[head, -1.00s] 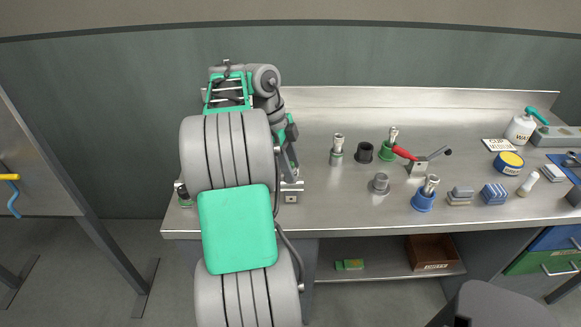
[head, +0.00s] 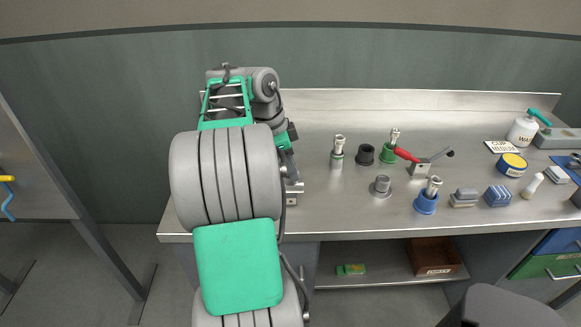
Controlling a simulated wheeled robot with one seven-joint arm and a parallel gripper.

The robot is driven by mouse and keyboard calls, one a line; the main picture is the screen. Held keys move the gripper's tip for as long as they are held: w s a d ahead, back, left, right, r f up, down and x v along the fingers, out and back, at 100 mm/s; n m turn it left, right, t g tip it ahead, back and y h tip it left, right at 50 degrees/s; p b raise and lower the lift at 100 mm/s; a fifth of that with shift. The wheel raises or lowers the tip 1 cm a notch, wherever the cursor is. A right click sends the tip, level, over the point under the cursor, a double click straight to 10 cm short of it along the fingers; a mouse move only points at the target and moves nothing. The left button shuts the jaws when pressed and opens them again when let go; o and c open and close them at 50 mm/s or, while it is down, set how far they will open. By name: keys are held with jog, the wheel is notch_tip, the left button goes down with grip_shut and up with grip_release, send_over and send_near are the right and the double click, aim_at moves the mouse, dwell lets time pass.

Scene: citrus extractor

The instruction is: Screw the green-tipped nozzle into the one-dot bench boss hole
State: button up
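A second metal nozzle (head: 394,136) stands in a green holder (head: 388,154), and a third (head: 433,186) stands in a blue holder (head: 425,205). I cannot tell from here which nozzle has the green tip. A grey metal boss-like fitting (head: 381,186) and a black cup-like fitting (head: 365,155) sit between them; no dot marks can be made out. My arm covers the left end of the bench, and my gripper is hidden behind it.
A red-handled clamp (head: 420,167) stands right of the fittings. A brown box (head: 436,257) lies on the lower shelf.

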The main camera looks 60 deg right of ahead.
jog(key=c, duration=0.5)
jog(key=shift+r+m+p, duration=0.15)
jog(key=shift+m+p, duration=0.2)
jog(key=shift+m, duration=0.55)
jog(key=shift+m+y+p, duration=0.3)
jog(key=shift+m+p, duration=0.1)
jog(key=shift+m, duration=0.5)
jog(key=shift+m+g+y+p, duration=0.35)
jog(key=shift+m+p, duration=0.2)
jog(key=shift+m, duration=0.55)
jog(key=shift+m+y+p, duration=0.35)
jog(key=shift+m, duration=0.25)
jog(key=shift+m+p, duration=0.35)
jog(key=shift+m, duration=0.45)
jog(key=shift+m+y+p, duration=0.65)
jog(key=shift+m+y, duration=0.05)
jog(key=shift+m, duration=1.1)
jog(key=o, duration=0.6)
jog(key=shift+f, duration=0.2)
